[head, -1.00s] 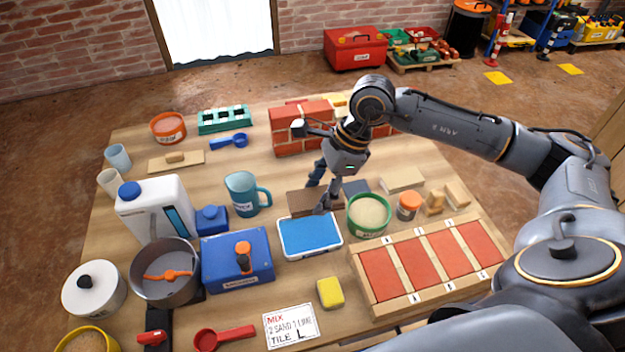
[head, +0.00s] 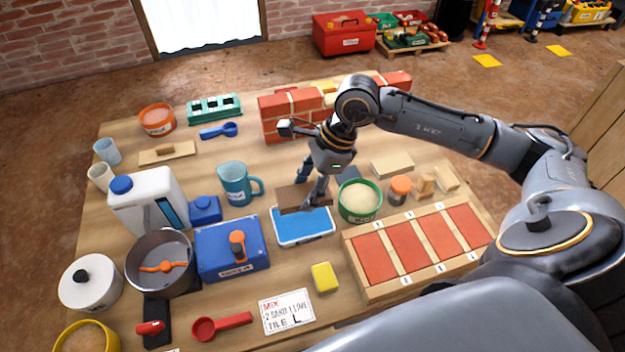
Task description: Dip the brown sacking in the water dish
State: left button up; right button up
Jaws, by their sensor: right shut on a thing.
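The brown sacking (head: 290,199) is a flat, dark brown rectangular piece at the middle of the table. My right gripper (head: 309,192) is shut on it, with the fingers pointing down. The water dish (head: 303,236) is a shallow white-rimmed tray with a bright blue inside. The sacking is at the far edge of the dish and covers part of its far rim in the picture. I cannot tell how high the sacking is above the dish or whether it touches. My left gripper is not in view.
A green bowl of sand (head: 360,202) stands close on the right of the dish. A blue box (head: 228,262) stands on its left, and a wooden frame with red tiles (head: 378,262) at front right. A yellow sponge (head: 324,277) lies in front. A brick wall piece (head: 283,118) stands behind.

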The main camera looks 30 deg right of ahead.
aim_at(308, 190)
jog(key=shift+w+a+f, duration=0.1)
jog(key=shift+w+f, duration=0.1)
jog(key=shift+f, duration=0.35)
jog(key=shift+w+a+f, duration=0.1)
jog(key=shift+w+f, duration=0.05)
jog(key=shift+f, duration=0.35)
jog(key=shift+f+m, duration=0.3)
jog(key=shift+f, duration=0.35)
jog(key=shift+f+b, duration=0.35)
jog(key=shift+f, duration=0.35)
notch_tip(308, 190, down, 3)
jog(key=shift+w+f+b, duration=0.1)
jog(key=shift+f+b, duration=0.1)
jog(key=shift+b, duration=1.05)
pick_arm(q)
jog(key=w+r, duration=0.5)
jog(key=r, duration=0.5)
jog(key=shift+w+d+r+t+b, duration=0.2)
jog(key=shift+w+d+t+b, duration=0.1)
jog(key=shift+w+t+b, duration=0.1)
pick_arm(e)
jog(key=shift+f, duration=0.35)
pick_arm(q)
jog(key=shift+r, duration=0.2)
pick_arm(e)
jog(key=shift+f, duration=0.1)
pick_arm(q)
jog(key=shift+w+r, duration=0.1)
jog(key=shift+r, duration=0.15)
